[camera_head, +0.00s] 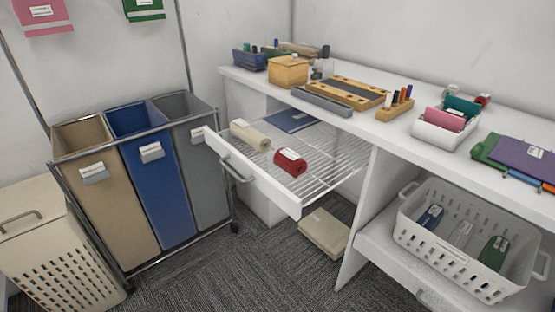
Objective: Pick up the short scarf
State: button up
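Two rolled cloths lie on the wire shelf of a pulled-out white drawer (258,176). The red roll (290,162) is the shorter one and has a white label on top. The beige roll (250,135) is longer, also labelled, and lies to the left and behind the red one. The two rolls are apart. I cannot read the labels, so which one is the short scarf shows only by length. A flat blue cloth (291,121) lies at the back of the drawer. My gripper is not in view.
A sorter with beige, blue and grey bins (152,194) stands left of the drawer. A white counter (400,128) with trays and boxes overhangs its back. A white basket (452,258) sits lower right.

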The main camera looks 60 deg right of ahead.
aim_at(290, 161)
jog(key=i+l+z, duration=0.2)
jog(key=i, duration=0.25)
jog(key=i+z, duration=0.15)
jog(key=i, duration=0.35)
jog(key=z, duration=1.8)
